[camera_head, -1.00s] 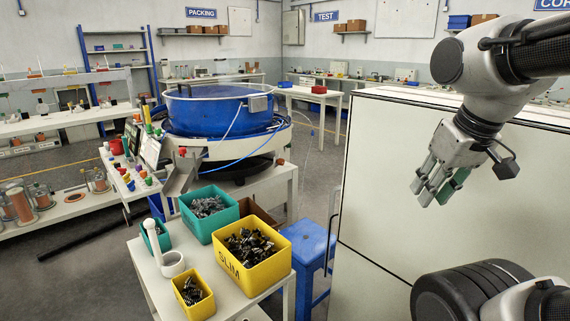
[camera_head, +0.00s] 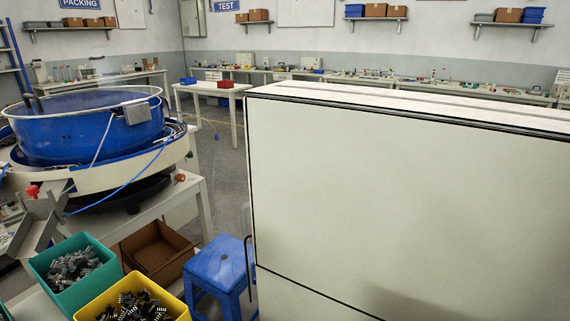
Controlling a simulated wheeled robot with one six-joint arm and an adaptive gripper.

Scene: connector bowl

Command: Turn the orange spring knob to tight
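A small orange knob (camera_head: 180,178) sticks out at the right side of the bowl feeder's base, above the corner of its white table. It is too small to tell its setting or any markings. The big blue bowl (camera_head: 85,130) stands on its round white base at the left, with blue hoses running down its front. A red knob (camera_head: 32,191) sits at the base's front left. My gripper is out of view, so its opening is hidden.
A large white cabinet (camera_head: 400,190) fills the right side. A blue stool (camera_head: 220,265) stands between it and the feeder table. A green bin (camera_head: 50,262), a yellow bin (camera_head: 95,306) and a brown box (camera_head: 155,250) are at the lower left. Bare floor shows behind the stool.

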